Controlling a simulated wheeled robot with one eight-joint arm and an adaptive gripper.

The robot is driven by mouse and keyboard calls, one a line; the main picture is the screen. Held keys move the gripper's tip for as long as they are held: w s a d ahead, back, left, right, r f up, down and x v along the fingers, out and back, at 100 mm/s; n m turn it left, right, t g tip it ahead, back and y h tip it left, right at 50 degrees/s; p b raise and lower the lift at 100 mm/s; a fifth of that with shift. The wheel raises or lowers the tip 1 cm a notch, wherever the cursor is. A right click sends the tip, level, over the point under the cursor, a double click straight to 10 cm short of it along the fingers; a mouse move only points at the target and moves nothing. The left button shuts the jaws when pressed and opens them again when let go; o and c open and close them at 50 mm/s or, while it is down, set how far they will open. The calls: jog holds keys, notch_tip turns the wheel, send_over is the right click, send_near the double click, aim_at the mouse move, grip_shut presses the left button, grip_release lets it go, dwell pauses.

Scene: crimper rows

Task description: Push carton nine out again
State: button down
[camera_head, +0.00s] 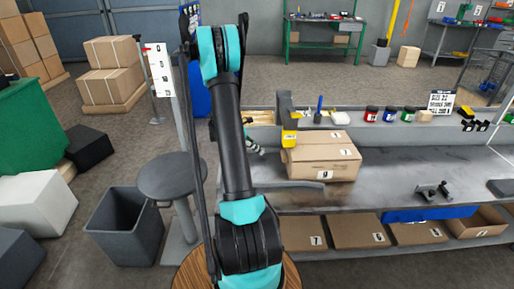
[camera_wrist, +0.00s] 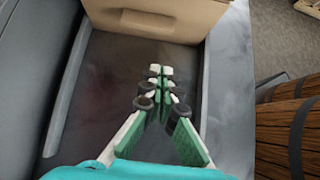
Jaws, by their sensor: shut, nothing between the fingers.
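A brown closed carton (camera_head: 318,158) sits on the grey bench top, with white labels on its front and top. The front label looks like a 9, but it is small and hard to read. A brown carton (camera_wrist: 165,18) fills the top of the wrist view. My gripper (camera_wrist: 160,72) is shut and empty, its green fingers together and pointing at that carton. Dark bench surface shows between the fingertips and the carton, so they look apart. In the head view my gripper (camera_head: 254,147) is partly hidden by my arm, just left of the carton.
A yellow and grey device on a post (camera_head: 288,118) stands at the carton's back left. Several jars (camera_head: 390,115) line the back ledge. Numbered cartons (camera_head: 356,232) sit on the shelf below. The bench right of the carton is mostly clear up to a black fixture (camera_head: 433,193).

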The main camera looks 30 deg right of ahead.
aim_at(286, 159)
jog(key=x, duration=0.5)
jog(key=shift+d+f, duration=0.1)
jog(key=shift+f, duration=0.05)
jog(key=s+d, duration=0.1)
jog(key=d, duration=0.1)
jog(key=shift+s+d+f, duration=0.1)
jog(key=shift+s+d, duration=0.25)
jog(key=shift+s, duration=0.05)
jog(key=shift+s+d, duration=0.25)
jog(key=shift+d, duration=0.15)
jog(key=shift+s+d, duration=0.55)
jog(key=shift+d, duration=0.25)
jog(key=shift+s+d, duration=0.5)
jog(key=shift+d, duration=0.3)
jog(key=shift+w+a, duration=0.1)
